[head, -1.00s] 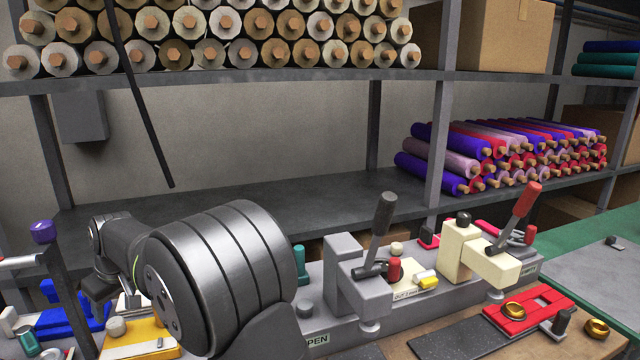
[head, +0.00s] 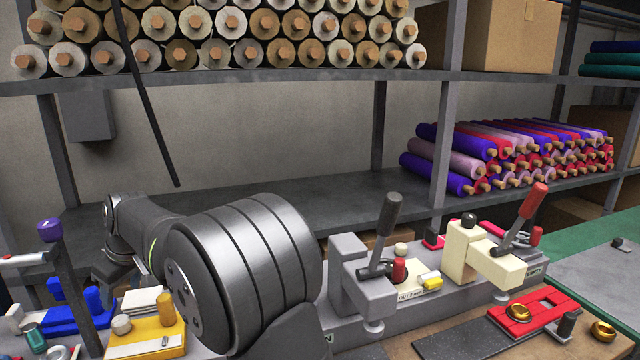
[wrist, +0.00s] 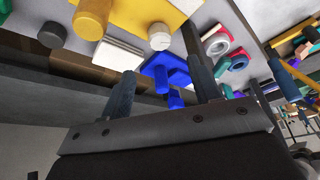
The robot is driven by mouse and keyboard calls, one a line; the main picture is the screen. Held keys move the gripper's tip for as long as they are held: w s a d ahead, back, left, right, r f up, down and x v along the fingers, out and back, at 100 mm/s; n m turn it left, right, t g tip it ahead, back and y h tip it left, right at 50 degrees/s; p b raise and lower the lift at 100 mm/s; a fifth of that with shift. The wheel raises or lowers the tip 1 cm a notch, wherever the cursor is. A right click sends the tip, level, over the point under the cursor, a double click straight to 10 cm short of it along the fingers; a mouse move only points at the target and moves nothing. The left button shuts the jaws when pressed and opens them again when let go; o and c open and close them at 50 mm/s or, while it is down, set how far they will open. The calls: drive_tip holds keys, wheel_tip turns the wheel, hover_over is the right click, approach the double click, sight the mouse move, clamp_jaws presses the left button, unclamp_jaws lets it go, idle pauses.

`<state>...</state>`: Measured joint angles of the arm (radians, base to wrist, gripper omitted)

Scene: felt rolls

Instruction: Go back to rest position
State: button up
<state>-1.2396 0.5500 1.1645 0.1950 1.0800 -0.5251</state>
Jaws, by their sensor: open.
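My gripper (wrist: 163,88) is open and empty in the wrist view, its two dark fingers spread apart. In the head view my gripper (head: 118,272) is small and partly hidden at the left, below the dark wrist and above the bench. A yellow block fixture (head: 150,338) and a blue fixture (head: 70,318) lie below and beside it. The blue fixture also shows between the fingers in the wrist view (wrist: 165,72). Nothing is held.
A grey toggle clamp (head: 350,280) and a cream toggle clamp (head: 475,255) stand on the bench at right. A red plate (head: 530,318) lies in front. Shelves behind hold felt rolls (head: 450,160). A dark post (head: 75,300) rises at the left.

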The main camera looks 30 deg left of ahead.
drive_tip(key=v, duration=0.7)
drive_tip(key=s+d+f+m+t+y, duration=0.3)
drive_tip(key=s+d+f+m+t, duration=0.1)
drive_tip(key=s+m, duration=0.1)
drive_tip(key=shift+s+d+f+m+y, duration=0.3)
drive_tip(key=shift+s+m+y, duration=0.1)
drive_tip(key=shift+m, duration=0.2)
idle(2.4)
